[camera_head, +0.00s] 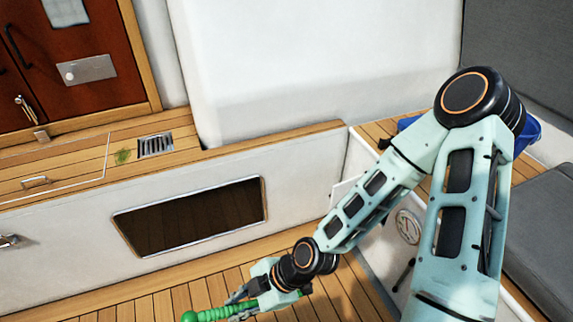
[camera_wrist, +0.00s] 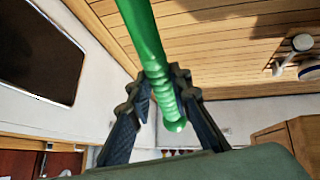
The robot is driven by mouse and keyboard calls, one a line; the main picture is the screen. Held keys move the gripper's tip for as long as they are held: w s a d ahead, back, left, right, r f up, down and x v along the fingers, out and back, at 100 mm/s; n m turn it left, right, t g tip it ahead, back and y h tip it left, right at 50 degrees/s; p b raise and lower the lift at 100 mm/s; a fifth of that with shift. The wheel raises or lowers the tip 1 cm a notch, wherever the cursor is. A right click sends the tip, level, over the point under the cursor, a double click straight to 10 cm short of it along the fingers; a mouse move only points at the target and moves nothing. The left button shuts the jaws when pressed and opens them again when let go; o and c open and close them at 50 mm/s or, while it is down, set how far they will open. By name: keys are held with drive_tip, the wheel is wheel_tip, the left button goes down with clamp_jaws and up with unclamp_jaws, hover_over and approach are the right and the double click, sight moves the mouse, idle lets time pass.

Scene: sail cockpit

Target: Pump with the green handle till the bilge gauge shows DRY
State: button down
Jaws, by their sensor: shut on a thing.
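The green handle (camera_head: 205,315) shows at the bottom edge of the head view, partly cut off. In the wrist view the green handle (camera_wrist: 147,45) runs down from the top edge, and its ribbed end sits between my fingers. My gripper (camera_head: 243,298) is shut around the handle near this end; its fingers (camera_wrist: 165,98) lie on either side of it. The handle's far end and the pump are out of view. I see no bilge gauge that I can read.
A round plate (camera_head: 408,227) is on the white side wall, partly behind my arm. A dark window (camera_head: 190,216) is set in the bench front. A drain grate (camera_head: 156,145) lies on the wooden ledge. A blue container (camera_head: 530,131) stands behind my arm.

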drive_tip(key=shift+w+d, duration=0.1)
drive_tip(key=shift+w, duration=0.05)
drive_tip(key=shift+w+d+f, duration=0.1)
drive_tip(key=shift+w+d, duration=0.15)
drive_tip(key=w+d+m+t, duration=0.4)
drive_tip(key=w+d+m, duration=0.2)
drive_tip(key=w+d, duration=0.3)
drive_tip(key=w+d+r+m+t+h, duration=0.2)
drive_tip(key=w+d+r+m+h, duration=0.2)
drive_tip(key=w+d+r+m, duration=0.45)
drive_tip(key=w+d+r+m+t+h, duration=0.35)
drive_tip(key=w+d+r, duration=0.25)
drive_tip(key=w, duration=0.5)
drive_tip(key=s+r+p, duration=0.2)
drive_tip(key=r+p, duration=1.6)
drive_tip(key=r, duration=0.1)
drive_tip(key=s+d+r+m+p, duration=0.1)
drive_tip(key=s+r+p, duration=0.1)
drive_tip(key=r+p, duration=1.6)
wheel_tip(320, 180, up, 2)
drive_tip(key=shift+s+r+g, duration=0.1)
drive_tip(key=shift+s+g, duration=0.1)
drive_tip(key=shift+g, duration=0.25)
